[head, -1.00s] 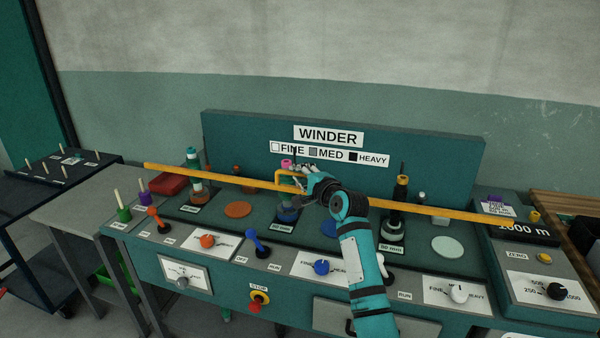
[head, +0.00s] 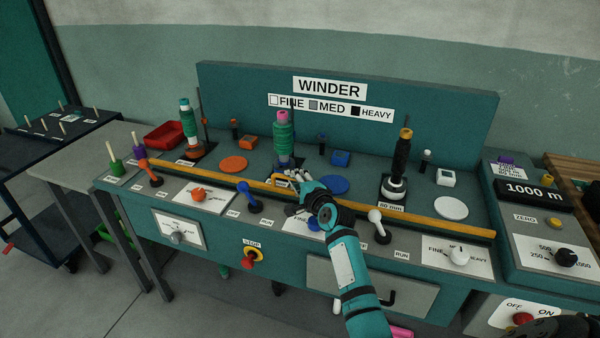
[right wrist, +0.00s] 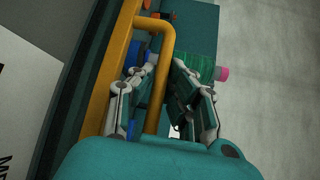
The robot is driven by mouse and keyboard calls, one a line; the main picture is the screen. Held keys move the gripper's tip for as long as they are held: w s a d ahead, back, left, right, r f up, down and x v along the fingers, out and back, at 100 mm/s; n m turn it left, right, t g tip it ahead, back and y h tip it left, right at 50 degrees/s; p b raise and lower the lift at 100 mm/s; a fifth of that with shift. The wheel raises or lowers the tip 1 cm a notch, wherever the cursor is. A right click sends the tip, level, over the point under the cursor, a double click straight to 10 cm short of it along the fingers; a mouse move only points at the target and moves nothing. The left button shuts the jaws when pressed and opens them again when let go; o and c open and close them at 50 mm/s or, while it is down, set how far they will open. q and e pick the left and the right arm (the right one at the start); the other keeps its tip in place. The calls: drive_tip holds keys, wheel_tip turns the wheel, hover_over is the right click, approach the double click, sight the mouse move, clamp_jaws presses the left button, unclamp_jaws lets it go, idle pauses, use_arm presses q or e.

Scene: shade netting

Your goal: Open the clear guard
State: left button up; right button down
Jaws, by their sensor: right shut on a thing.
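The clear guard shows as a long yellow-orange bar (head: 400,212) with a bent yellow handle (head: 284,177); the clear panel itself is too faint to make out. The bar lies low along the front part of the winder's deck, in front of the spools. My right gripper (head: 297,187) is at the handle, right of the bar's middle left section. In the right wrist view the handle (right wrist: 167,60) runs down between the fingers of my right gripper (right wrist: 160,85), which is shut on it.
Behind the bar stand a green spool (head: 283,135), a dark spool (head: 401,160) and a teal spool (head: 188,122). Lever handles, including a blue one (head: 247,195) and a white one (head: 378,222), rise close in front. A red tray (head: 168,136) lies at the left.

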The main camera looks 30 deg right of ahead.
drive_tip(key=shift+f, duration=0.15)
drive_tip(key=c, duration=1.8)
unclamp_jaws()
drive_tip(key=o, duration=0.5)
drive_tip(key=shift+c, duration=0.2)
drive_tip(key=shift+s, duration=0.15)
use_arm(q)
drive_tip(key=shift+a, duration=0.5)
use_arm(e)
drive_tip(key=s, duration=0.4)
drive_tip(key=s+r, duration=0.1)
drive_tip(key=s, duration=0.2)
drive_tip(key=s+a+r, duration=0.1)
drive_tip(key=s, duration=0.3)
drive_tip(key=shift+s, duration=0.35)
drive_tip(key=shift+f, duration=0.2)
